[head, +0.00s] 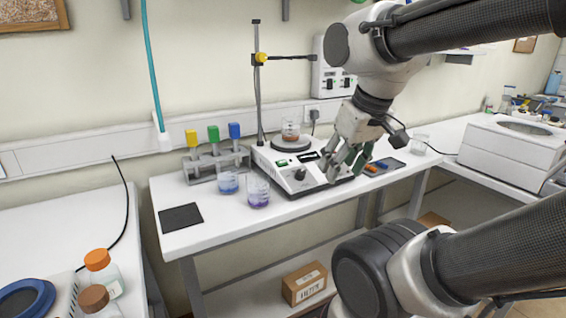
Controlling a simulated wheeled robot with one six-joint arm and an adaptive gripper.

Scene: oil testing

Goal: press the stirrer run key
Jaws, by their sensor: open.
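The stirrer (272,171) is a white box on the white bench, with a dark round plate on top. Its sloped front panel carries a small green key (282,162), a dark display (308,157) and a black knob (300,174). Which of these is the run key cannot be read at this size. My gripper (344,170) is open and empty, pointing down over the right end of the stirrer, right of the knob. It hides that part of the panel. Contact cannot be judged.
Two beakers, one blue (228,183) and one purple (258,192), stand left of the stirrer. A rack (203,168) with coloured-topped items is behind them. A stand pole (257,85) rises behind the stirrer. A black mat (180,217) lies at left, with clear bench around it.

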